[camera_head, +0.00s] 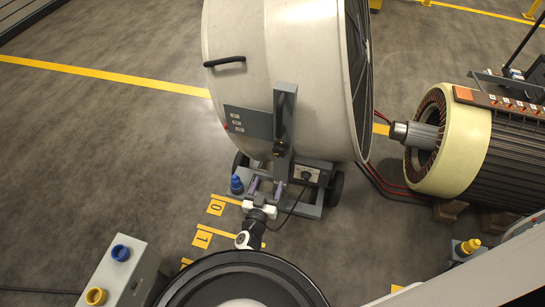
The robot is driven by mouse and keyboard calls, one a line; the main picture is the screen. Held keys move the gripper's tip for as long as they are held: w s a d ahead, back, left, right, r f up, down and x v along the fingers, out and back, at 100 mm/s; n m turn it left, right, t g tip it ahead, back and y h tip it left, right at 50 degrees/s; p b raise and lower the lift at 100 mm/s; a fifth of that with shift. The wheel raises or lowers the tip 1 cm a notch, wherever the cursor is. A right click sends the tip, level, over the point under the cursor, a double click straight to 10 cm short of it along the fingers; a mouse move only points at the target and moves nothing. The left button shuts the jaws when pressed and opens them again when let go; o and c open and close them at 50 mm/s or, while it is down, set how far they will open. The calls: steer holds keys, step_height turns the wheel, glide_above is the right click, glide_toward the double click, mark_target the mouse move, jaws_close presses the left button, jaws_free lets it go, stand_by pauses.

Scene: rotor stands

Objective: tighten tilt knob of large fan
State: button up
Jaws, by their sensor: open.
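The large fan (250,60) is a big pale drum with a black handle on its side, standing on a grey wheeled frame (310,208). A grey upright bracket (285,105) runs up its side. A small dark knob (281,148) sits low on this bracket and looks like the tilt knob; its details are too small to tell. My gripper (266,187) is open, with its white hand over the front of the frame and its fingers pointing toward the fan. It is below the knob in the picture and apart from it. Nothing shows between the fingers.
A blue-capped post (237,184) stands just left of my gripper. A small control box (306,174) with a dark cable is at right. A large motor (460,145) with red and black cables stands farther right. A grey box (118,275) is at lower left. Floor at left is clear.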

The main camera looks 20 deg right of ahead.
mark_target(278, 154)
steer(key=b+x, duration=0.3)
steer(key=x, duration=0.3)
steer(key=b+x, duration=0.3)
steer(key=x, duration=0.3)
steer(key=shift+w+d+f, duration=0.2)
steer(key=shift+w+d, duration=0.05)
steer(key=shift+d, duration=0.05)
steer(key=shift+w+d+r, duration=0.15)
steer(key=shift+w+d, duration=0.15)
steer(key=shift+w, duration=0.15)
steer(key=c, duration=1)
